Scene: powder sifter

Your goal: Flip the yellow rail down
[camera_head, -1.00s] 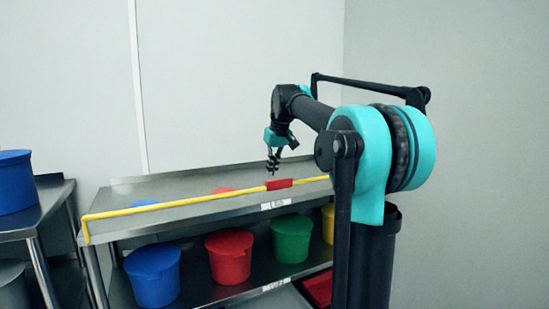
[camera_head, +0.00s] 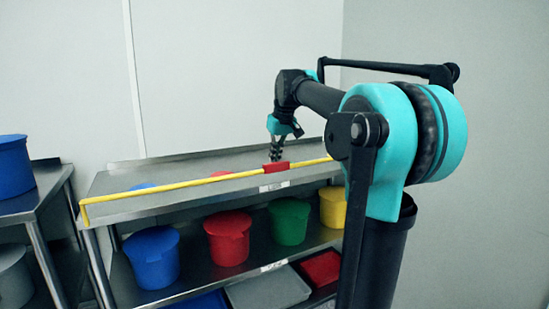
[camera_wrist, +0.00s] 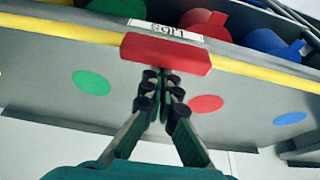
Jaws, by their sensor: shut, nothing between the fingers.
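The yellow rail (camera_head: 180,185) runs along the front of the steel shelf's top, standing a little above its front edge. A red grip block (camera_head: 276,165) sits on the rail right of its middle. My gripper (camera_head: 275,155) is shut and empty, just behind the red block. In the wrist view the yellow rail (camera_wrist: 262,72) crosses the top. My fingertips (camera_wrist: 162,74) reach the lower edge of the red block (camera_wrist: 165,54) there; I cannot tell whether they touch it.
Blue (camera_head: 152,256), red (camera_head: 228,238), green (camera_head: 288,221) and yellow (camera_head: 333,206) buckets stand on the lower shelf. The shelf top (camera_head: 130,180) is bare apart from coloured discs. A side table (camera_head: 40,195) with a blue bucket (camera_head: 14,166) stands left. A wall rises behind.

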